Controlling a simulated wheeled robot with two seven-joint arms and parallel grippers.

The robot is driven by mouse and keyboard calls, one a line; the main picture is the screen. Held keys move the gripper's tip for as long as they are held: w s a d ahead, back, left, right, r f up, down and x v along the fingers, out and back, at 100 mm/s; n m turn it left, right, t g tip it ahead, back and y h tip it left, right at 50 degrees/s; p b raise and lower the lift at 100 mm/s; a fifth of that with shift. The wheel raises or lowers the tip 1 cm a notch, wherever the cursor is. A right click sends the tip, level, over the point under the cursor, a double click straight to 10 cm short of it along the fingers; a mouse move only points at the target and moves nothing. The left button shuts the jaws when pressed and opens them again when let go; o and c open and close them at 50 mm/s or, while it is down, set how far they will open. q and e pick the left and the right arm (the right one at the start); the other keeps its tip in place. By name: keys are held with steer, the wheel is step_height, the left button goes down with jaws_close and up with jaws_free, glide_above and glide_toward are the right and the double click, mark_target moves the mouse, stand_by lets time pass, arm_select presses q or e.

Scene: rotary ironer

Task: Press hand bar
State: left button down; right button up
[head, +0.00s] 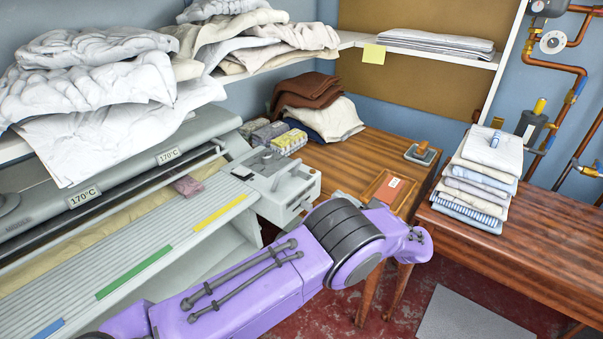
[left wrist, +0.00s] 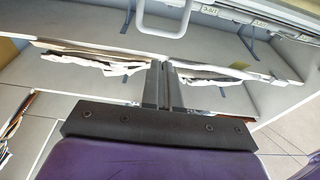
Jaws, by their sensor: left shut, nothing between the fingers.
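The rotary ironer (head: 235,190) stands at the left of the head view, with two 170°C labels on its grey cover and blue, green and yellow strips along its pale front board. I cannot single out its hand bar with certainty there. In the left wrist view a pale U-shaped bar (left wrist: 164,31) shows at the top, just beyond the fingertips. My left gripper (left wrist: 166,66) is shut and empty, its dark fingers pointing toward that bar; I cannot tell whether they touch. My purple arm crosses the head view in front of the ironer; its fingers are not clear there. My right gripper is not in view.
Rumpled white linen (head: 85,90) lies on the shelf above the ironer. A wooden table (head: 340,160) holds brown cloth (head: 305,92) and a clipboard (head: 389,188). Another table (head: 535,230) at right bears a folded stack (head: 480,172). Pipes (head: 560,100) run along the right wall.

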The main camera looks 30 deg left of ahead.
mark_target(292, 167)
arm_select(q)
steer(key=p+x, duration=0.4)
steer(key=x, duration=0.8)
steer(key=shift+w+a+r+p, duration=0.1)
steer(key=shift+a+r+p, duration=0.05)
steer(key=shift+a+p, duration=0.2)
steer(key=shift+a, duration=0.4)
